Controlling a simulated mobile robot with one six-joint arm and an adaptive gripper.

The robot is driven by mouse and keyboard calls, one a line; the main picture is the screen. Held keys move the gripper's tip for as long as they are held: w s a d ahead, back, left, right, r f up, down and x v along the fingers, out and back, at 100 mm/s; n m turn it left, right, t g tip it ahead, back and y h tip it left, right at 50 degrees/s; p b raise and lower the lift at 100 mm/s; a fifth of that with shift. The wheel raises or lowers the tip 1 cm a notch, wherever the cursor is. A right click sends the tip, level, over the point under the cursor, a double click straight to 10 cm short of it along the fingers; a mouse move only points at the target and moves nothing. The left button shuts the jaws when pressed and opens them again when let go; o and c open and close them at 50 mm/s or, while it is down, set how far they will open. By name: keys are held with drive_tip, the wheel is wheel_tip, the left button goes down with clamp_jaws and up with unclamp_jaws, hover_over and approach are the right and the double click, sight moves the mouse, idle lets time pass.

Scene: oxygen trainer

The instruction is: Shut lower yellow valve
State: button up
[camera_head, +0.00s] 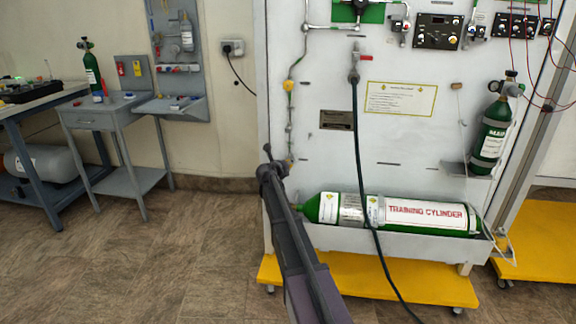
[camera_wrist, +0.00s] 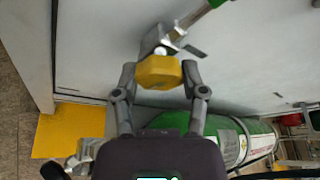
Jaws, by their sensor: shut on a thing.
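The lower yellow valve (camera_wrist: 158,72) shows in the wrist view as a faceted yellow knob on a grey metal fitting against the white panel. My gripper (camera_wrist: 160,70) has one finger on each side of the knob and is shut on it. In the camera_head view my arm reaches to the lower left edge of the panel, and the lower valve is hidden there behind my arm's end. A second yellow fitting (camera_head: 289,85) sits higher on the same thin pipe line.
The green training cylinder (camera_head: 325,208) lies in a tray at the panel's foot, right of my arm. A dark hose (camera_head: 358,150) hangs down in front of the panel. A yellow base (camera_head: 400,283) juts out below. The floor to the left is clear up to a grey table (camera_head: 103,106).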

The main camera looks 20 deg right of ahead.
drive_tip(key=m+y+p, duration=0.1)
drive_tip(key=m, duration=0.1)
drive_tip(key=shift+d+m+y, duration=0.1)
drive_tip(key=shift+m+y, duration=0.2)
drive_tip(key=m+t+y, duration=0.1)
drive_tip(key=m+y, duration=0.1)
drive_tip(key=m, duration=0.1)
drive_tip(key=shift+t, duration=0.4)
drive_tip(key=m+t+y, duration=0.1)
drive_tip(key=m, duration=0.2)
drive_tip(key=shift+f+y, duration=0.1)
drive_tip(key=shift+y, duration=0.3)
drive_tip(key=shift+m+t+y+b, duration=0.4)
drive_tip(key=shift+m+t+b, duration=0.25)
drive_tip(key=shift+m, duration=0.55)
drive_tip(key=shift+w, duration=0.1)
drive_tip(key=o, duration=1.1)
drive_tip(key=shift+o, duration=0.2)
drive_tip(key=shift+n, duration=0.3)
